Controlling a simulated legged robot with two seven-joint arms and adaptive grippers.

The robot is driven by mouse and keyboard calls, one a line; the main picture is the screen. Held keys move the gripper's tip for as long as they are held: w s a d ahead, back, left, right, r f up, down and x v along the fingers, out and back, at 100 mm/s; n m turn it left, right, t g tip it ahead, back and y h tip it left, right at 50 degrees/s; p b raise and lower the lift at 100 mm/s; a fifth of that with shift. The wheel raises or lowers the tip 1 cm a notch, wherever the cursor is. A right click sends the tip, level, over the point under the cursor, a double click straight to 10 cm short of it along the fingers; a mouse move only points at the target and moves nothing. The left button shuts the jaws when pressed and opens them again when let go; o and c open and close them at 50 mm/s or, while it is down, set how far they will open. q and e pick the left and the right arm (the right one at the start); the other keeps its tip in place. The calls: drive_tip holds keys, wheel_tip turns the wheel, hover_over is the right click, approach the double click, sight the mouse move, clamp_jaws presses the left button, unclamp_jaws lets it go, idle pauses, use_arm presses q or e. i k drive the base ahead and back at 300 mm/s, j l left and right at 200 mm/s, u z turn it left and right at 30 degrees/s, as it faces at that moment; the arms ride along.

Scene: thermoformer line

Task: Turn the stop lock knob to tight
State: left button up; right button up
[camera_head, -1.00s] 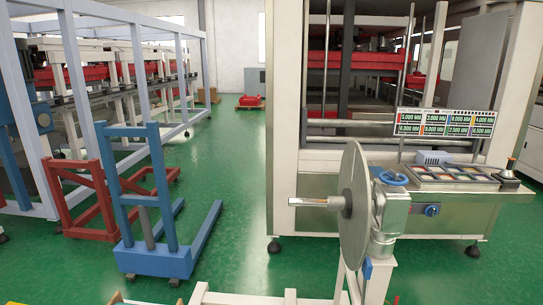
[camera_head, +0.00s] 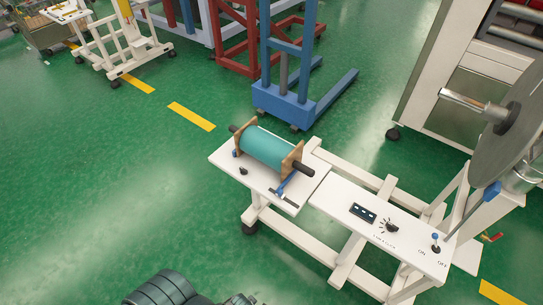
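A small black knob (camera_head: 243,170) sits at the left end of a white bench top (camera_head: 225,160), near a teal roll (camera_head: 265,148) held between brown end plates. A second black knob (camera_head: 391,228) with tick marks around it sits on the white control panel (camera_head: 340,205) to the right, beside a small dark display (camera_head: 362,212). The lettering is too small to read, so I cannot tell which is the stop lock knob or its setting. No gripper fingers show; dark ribbed parts of mine are at the bottom edge, well apart from the bench.
A large grey disc (camera_head: 510,120) with a protruding shaft is at the right. A blue stand (camera_head: 285,100) is behind the bench. Green floor left of the bench is clear.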

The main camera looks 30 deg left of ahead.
sight(243, 172)
drive_tip(key=u, duration=1.4)
